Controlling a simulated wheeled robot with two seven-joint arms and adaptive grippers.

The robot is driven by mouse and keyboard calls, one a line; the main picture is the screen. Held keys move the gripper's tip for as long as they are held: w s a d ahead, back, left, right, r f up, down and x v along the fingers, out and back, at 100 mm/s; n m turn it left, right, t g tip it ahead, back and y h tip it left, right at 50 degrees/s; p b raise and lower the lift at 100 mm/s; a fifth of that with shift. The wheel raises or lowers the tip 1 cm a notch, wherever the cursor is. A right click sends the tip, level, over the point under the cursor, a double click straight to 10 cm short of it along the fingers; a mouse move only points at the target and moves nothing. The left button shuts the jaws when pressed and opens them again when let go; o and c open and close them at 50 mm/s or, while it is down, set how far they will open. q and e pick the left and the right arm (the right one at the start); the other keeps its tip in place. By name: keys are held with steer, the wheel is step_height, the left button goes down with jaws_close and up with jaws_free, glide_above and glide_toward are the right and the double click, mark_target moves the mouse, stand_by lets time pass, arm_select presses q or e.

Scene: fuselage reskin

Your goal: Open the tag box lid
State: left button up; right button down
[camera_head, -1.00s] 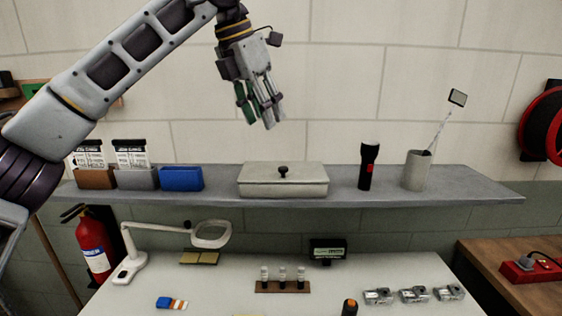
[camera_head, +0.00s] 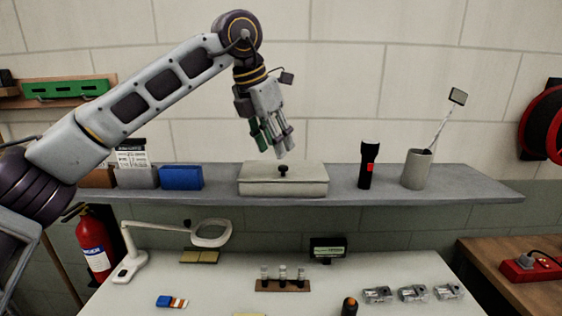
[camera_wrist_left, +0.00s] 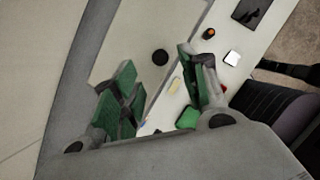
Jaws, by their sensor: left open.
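The tag box (camera_head: 258,187) is a pale grey box on the wall shelf, with its lid closed. My left gripper (camera_head: 272,154) is open and points down, just above the lid and slightly left of the knob. In the left wrist view, the knob (camera_wrist_left: 160,57) shows between and beyond the two green-padded fingers, against the pale lid (camera_wrist_left: 128,35). The fingers look apart from the knob. My right gripper is in neither view.
On the shelf (camera_head: 335,186), a blue bin (camera_head: 181,178) and a grey bin (camera_head: 137,178) stand left of the box. A black flashlight (camera_head: 368,165) and a cup (camera_head: 417,169) holding an inspection mirror stand to its right. A magnifier lamp (camera_head: 130,262) stands on the worktable below.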

mark_target(283, 166)
arm_select(q)
steer(key=shift+x, duration=2.95)
steer(key=shift+c, duration=0.2)
jaws_close()
